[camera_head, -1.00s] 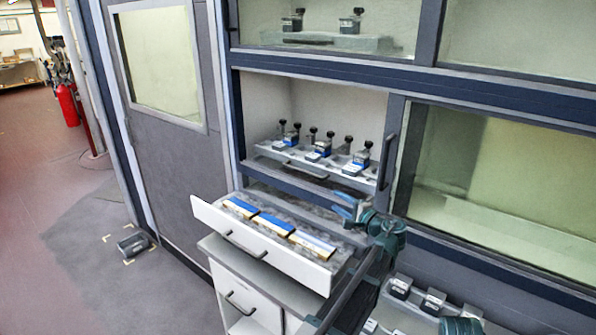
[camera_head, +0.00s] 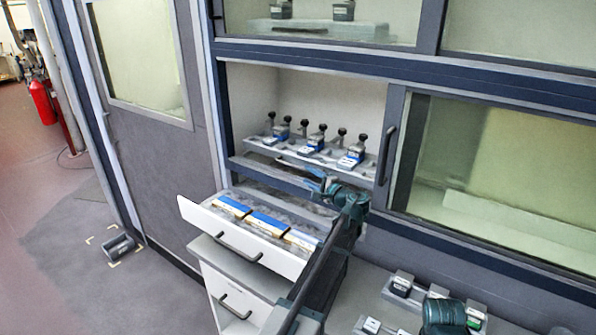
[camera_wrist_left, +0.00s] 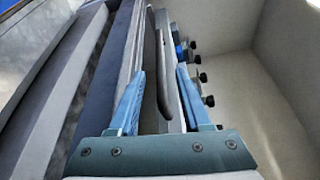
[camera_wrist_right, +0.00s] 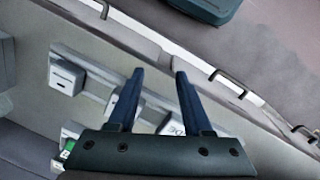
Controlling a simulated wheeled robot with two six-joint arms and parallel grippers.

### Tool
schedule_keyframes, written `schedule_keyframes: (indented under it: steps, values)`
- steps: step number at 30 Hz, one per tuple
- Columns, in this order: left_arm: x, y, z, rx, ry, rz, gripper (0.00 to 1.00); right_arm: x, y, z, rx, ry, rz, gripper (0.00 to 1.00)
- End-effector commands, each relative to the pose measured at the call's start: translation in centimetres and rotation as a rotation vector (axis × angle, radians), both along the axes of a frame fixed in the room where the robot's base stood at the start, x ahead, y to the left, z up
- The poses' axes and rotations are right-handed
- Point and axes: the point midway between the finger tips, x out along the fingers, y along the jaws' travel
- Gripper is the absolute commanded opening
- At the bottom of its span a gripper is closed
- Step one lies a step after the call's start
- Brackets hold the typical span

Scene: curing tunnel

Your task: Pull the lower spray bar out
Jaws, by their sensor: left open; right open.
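The lower spray bar (camera_head: 287,150) is a pale grey bar carrying several black-knobbed nozzle blocks with blue bands. It sits in the open bay of the tunnel wall. My left gripper (camera_head: 312,179) is open just in front of the bay's lower edge, below the bar. In the left wrist view, a curved grey handle (camera_wrist_left: 162,80) shows between its spread fingers (camera_wrist_left: 159,75), with no clear sign of contact; the bar's knobs show beyond. My right gripper (camera_wrist_right: 159,75) is open and empty, low at the right over the bench.
An open white drawer (camera_head: 240,246) with several blue-and-yellow packs juts out left of my left arm. A rack (camera_head: 425,304) with small white blocks lies on the bench at lower right. Another bar (camera_head: 300,28) sits behind glass above.

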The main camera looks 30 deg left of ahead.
Motion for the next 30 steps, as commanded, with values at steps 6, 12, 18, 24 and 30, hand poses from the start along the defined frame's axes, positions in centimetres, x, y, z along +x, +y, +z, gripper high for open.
schedule_keyframes:
  steps: [6,12,18,24,30]
  values:
    - [2.0,3.8,-0.4,0.000,0.000,0.002,0.48,0.0,0.0,-0.4,0.000,0.000,0.000,0.50]
    - [2.9,5.7,-0.5,0.000,-0.001,0.000,0.48,0.0,0.0,-0.5,0.000,0.000,0.000,0.50]
    - [3.2,6.4,-0.5,-0.001,-0.001,-0.001,0.48,0.0,0.0,-0.5,0.000,0.000,0.000,0.50]
    - [3.2,6.4,-0.5,0.000,0.000,-0.001,0.48,0.0,0.0,-0.5,0.000,0.000,0.000,0.50]
    - [3.2,6.4,-0.5,0.000,0.000,-0.001,0.21,0.0,0.0,-0.5,0.000,0.000,0.000,0.50]
